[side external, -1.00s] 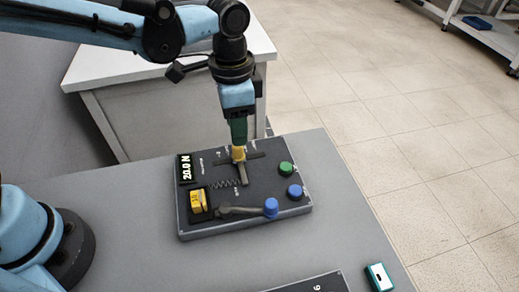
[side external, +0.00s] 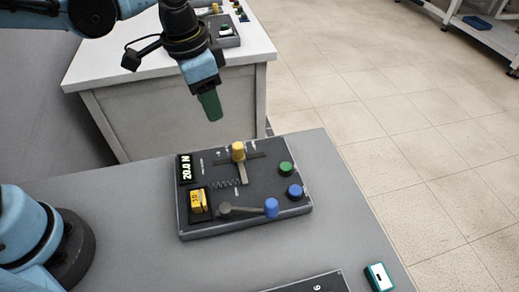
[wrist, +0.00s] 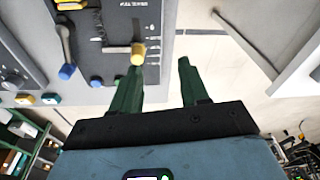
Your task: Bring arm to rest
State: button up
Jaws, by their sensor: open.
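My gripper (side external: 210,105) hangs in the air, up and to the left of the control panel (side external: 250,213) in the side external view. Its green fingers show spread apart and empty in the wrist view (wrist: 160,80). The panel lies on the grey table. Its yellow knob (side external: 238,151) stands at the upper end of a slot, apart from my fingers. The yellow knob also shows in the wrist view (wrist: 138,53).
A teal device (side external: 380,276) lies at the table's right edge. A white bench (side external: 180,75) stands behind.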

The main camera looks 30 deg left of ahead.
jog(key=s+a+n+t, duration=0.2)
jog(key=a+n, duration=0.1)
jog(key=a, duration=0.3)
jog(key=s+a+n+t, duration=0.3)
jog(key=a, duration=0.3)
jog(key=shift+s+a+f+n+t+y, duration=0.2)
jog(key=shift+s+a+n+t+y, duration=0.1)
jog(key=shift+s, duration=0.05)
jog(key=shift+c, duration=0.3)
dwell(2.9)
jog(key=m+g, duration=0.7)
jog(key=m, duration=0.2)
send_over(237, 145)
jog(key=shift+d, duration=0.1)
jog(key=shift+f, duration=4.3)
